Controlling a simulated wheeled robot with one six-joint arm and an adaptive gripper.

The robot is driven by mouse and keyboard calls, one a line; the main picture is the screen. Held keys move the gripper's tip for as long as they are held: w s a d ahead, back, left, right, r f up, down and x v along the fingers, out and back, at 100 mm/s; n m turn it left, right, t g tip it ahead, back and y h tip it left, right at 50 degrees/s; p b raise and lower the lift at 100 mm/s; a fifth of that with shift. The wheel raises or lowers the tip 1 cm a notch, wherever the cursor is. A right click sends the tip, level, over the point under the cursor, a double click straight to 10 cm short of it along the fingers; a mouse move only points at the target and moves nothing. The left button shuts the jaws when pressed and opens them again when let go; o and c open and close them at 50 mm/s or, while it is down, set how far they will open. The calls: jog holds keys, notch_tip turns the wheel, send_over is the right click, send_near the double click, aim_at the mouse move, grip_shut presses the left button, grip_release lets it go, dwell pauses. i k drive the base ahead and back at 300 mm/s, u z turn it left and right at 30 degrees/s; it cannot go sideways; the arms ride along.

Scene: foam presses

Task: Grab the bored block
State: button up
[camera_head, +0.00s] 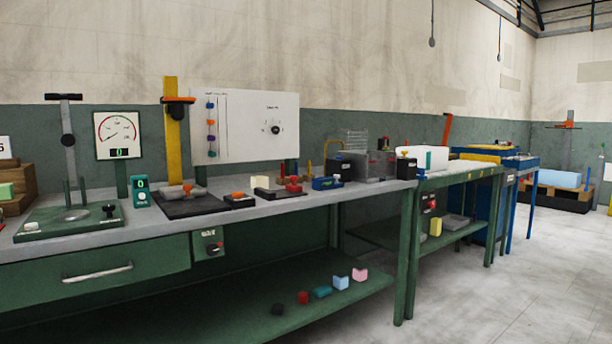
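No block in view shows a clear bore at this size, so I cannot tell which is the bored block. On the green bench's lower shelf lies a row of small blocks: a dark one (278,309), a red one (303,297), a teal one (322,292), a light blue one (341,282) and a pink one (360,274). A cream block (260,182) stands on the bench top. A pale green block (6,191) is at the far left edge. A yellow block (435,227) is on the second bench's lower shelf. My gripper is not in view.
Blue equipment (493,200) stands behind.

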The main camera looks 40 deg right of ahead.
aim_at(262, 182)
jog(key=z, duration=0.55)
jog(key=i, duration=0.65)
jog(key=z, duration=0.6)
jog(key=i, duration=1.35)
jog(key=u, duration=0.15)
